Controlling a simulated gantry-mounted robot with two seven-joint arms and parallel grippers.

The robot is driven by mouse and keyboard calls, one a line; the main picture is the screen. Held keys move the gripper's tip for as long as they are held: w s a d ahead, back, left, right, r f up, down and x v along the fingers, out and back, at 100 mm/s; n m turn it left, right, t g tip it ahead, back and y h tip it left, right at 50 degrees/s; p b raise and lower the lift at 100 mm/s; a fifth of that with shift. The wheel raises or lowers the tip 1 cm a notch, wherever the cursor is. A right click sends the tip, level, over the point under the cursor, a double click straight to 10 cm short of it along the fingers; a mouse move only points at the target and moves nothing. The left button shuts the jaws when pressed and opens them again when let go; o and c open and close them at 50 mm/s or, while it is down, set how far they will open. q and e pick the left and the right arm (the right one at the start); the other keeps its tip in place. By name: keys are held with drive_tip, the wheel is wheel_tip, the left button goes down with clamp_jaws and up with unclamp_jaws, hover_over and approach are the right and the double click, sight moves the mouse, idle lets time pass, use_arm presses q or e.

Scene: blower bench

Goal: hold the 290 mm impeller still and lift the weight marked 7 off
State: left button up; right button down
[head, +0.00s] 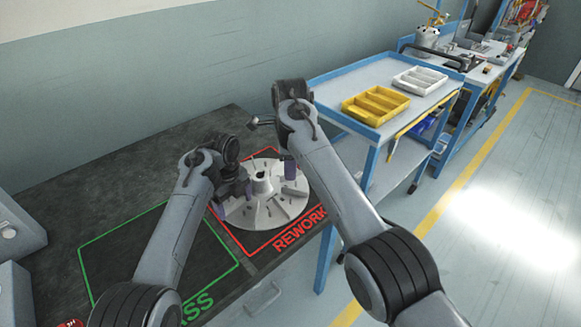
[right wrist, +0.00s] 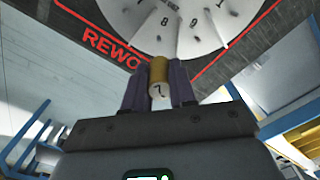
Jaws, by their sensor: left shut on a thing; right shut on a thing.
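The impeller (head: 268,212) is a pale grey bladed disc with a raised hub, lying in the red REWORK square. It also shows at the top of the right wrist view (right wrist: 190,22), with numbers on its face. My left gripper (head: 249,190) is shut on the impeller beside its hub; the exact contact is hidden. My right gripper (head: 289,168) is above the disc's far right part. In the right wrist view its purple fingers (right wrist: 158,84) are shut on the brass-coloured weight marked 7 (right wrist: 158,70). I cannot tell whether the weight touches the impeller.
A green-outlined square (head: 207,262) on the dark bench is left of the impeller, partly behind my left arm. A blue-framed cart (head: 335,88) with a yellow tray (head: 376,104) and a white tray (head: 420,80) stands right of the bench. Grey boxes (head: 15,232) sit at far left.

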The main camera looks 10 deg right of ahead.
use_arm(q)
drive_tip(key=shift+f, duration=0.35)
use_arm(e)
drive_tip(key=shift+r, duration=1.95)
use_arm(q)
drive_tip(key=o, duration=1.4)
drive_tip(key=shift+s+a, duration=0.1)
drive_tip(key=shift+s, duration=0.05)
use_arm(e)
drive_tip(key=shift+a, duration=0.1)
use_arm(q)
drive_tip(key=shift+r, duration=0.2)
drive_tip(key=shift+r, duration=0.25)
wheel_tip(320, 180, up, 12)
drive_tip(key=shift+f, duration=0.15)
drive_tip(key=shift+f, duration=0.2)
